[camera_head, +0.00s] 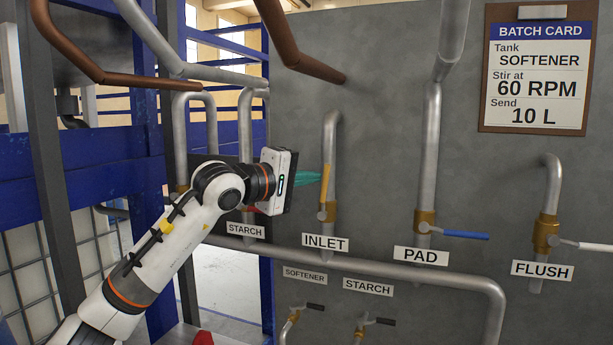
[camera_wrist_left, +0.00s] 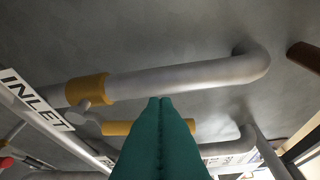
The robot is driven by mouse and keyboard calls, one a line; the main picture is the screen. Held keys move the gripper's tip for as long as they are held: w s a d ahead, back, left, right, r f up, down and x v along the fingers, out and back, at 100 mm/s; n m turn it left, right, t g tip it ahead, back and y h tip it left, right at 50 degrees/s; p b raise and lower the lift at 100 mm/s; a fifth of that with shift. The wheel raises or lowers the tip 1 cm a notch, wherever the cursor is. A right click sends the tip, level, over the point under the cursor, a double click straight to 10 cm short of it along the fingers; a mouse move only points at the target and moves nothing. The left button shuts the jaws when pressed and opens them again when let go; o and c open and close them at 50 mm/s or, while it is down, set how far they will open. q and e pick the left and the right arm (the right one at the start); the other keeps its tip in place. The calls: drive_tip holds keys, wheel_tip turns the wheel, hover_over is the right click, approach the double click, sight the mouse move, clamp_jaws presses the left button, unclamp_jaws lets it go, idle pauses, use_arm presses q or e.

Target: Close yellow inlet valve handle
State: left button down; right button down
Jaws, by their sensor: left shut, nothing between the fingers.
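The yellow inlet valve handle (camera_head: 325,184) stands upright, in line with its grey pipe, above the INLET label (camera_head: 325,242). My left gripper (camera_head: 320,177) comes in from the left with its green fingers shut and empty, the tips beside the handle. In the left wrist view the handle (camera_wrist_left: 117,128) runs behind the shut fingers (camera_wrist_left: 160,101), which hide its middle; a bit of it shows on their right. I cannot tell whether the fingers touch it. The brass valve body (camera_wrist_left: 88,90) sits on the pipe. My right gripper is not in view.
To the right are the PAD valve with a blue handle (camera_head: 465,235) and the FLUSH valve with a white handle (camera_head: 588,245). Small black-handled valves (camera_head: 380,321) sit below a horizontal pipe (camera_head: 400,269). A brown pipe (camera_head: 300,55) slants above my gripper. Blue frame beams (camera_head: 90,165) stand left.

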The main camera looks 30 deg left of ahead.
use_arm(q)
drive_tip(key=shift+d+m, duration=0.15)
drive_tip(key=shift+m, duration=0.15)
